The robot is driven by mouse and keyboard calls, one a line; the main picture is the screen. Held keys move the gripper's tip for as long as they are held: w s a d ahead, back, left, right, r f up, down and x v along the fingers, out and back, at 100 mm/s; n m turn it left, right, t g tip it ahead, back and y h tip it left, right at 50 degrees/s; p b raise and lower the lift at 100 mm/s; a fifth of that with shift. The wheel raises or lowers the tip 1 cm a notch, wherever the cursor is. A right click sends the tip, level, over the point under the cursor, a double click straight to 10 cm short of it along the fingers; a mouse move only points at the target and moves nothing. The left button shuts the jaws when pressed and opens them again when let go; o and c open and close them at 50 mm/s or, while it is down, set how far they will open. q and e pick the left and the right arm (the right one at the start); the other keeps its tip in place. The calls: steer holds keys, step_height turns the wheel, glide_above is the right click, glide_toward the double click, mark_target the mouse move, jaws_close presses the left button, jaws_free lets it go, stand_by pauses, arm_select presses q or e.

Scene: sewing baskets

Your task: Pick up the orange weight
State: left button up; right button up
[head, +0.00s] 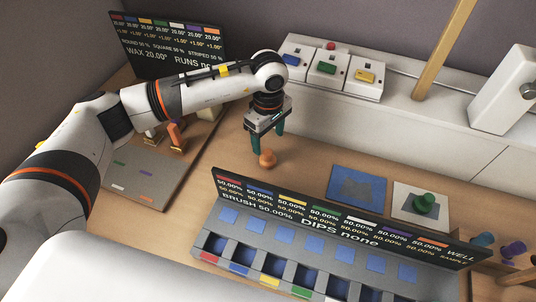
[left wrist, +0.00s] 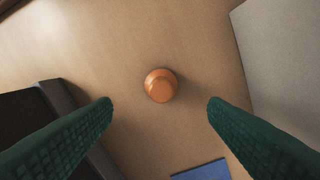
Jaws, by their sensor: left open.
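The orange weight (head: 267,158) is a small rounded knob-shaped piece standing on the wooden table behind the dark display panel. It also shows in the left wrist view (left wrist: 161,86), seen from above near the middle. My left gripper (head: 266,146) points down over it, with its green fingers spread and empty. In the left wrist view the two fingertips (left wrist: 160,108) lie on either side of the weight, with clear gaps to both. The weight is not touched by either finger. My right gripper does not show.
The panel "DIPS none" (head: 350,215) and its row of bins stand in front of the weight. Switch boxes (head: 330,67) stand on a white ledge (head: 400,110) behind.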

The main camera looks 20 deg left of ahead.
mark_target(268, 151)
arm_select(q)
step_height(268, 151, down, 8)
steer(key=shift+w+a+p, duration=0.1)
steer(key=shift+w+p, duration=0.05)
steer(key=shift+p, duration=0.35)
steer(key=shift+r, duration=0.1)
steer(key=c, duration=1.2)
